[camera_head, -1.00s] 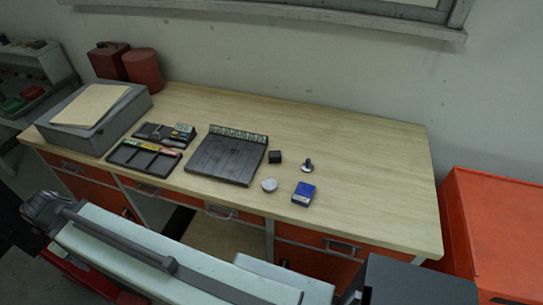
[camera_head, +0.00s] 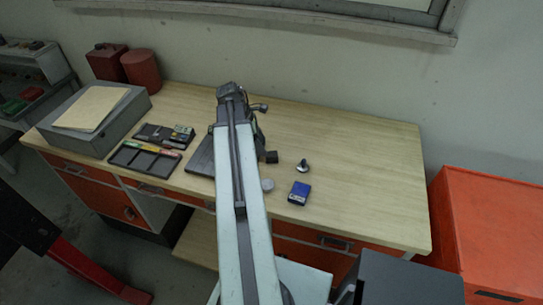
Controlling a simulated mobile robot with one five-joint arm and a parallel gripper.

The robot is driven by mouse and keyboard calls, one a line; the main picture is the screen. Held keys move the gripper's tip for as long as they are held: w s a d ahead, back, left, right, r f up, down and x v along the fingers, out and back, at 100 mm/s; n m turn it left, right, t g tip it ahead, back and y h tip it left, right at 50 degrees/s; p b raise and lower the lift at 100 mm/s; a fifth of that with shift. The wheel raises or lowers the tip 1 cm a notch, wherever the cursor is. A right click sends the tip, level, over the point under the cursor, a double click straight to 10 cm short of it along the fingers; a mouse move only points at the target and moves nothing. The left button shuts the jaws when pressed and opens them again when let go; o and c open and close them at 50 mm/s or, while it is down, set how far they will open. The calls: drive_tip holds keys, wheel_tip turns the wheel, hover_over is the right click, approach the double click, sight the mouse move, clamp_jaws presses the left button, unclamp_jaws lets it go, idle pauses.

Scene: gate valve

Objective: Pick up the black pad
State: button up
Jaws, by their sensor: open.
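A small black block (camera_head: 271,157), which looks like the black pad, sits on the wooden desk just right of my arm. A larger flat black board (camera_head: 201,158) lies left of it and is mostly hidden by my arm. My gripper (camera_head: 257,112) is at the far end of my outstretched arm, above the desk and beyond the black block in the picture. It is open, small and dark, and appears apart from the block.
A grey disc (camera_head: 267,185), a blue box (camera_head: 299,193) and a dark knob-like piece (camera_head: 302,166) are near the block. A compartmented black tray (camera_head: 146,158) and grey case (camera_head: 97,121) are left. The desk's right side is clear.

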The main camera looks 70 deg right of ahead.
sight(270, 154)
drive_tip(key=shift+b+x, duration=1)
drive_tip(key=shift+x, duration=0.2)
drive_tip(key=b+x, duration=0.5)
drive_tip(key=shift+s+d+f, duration=0.1)
drive_tip(key=shift+d+f, duration=0.1)
drive_tip(key=shift+f, duration=0.05)
drive_tip(key=shift+r, duration=0.2)
clamp_jaws()
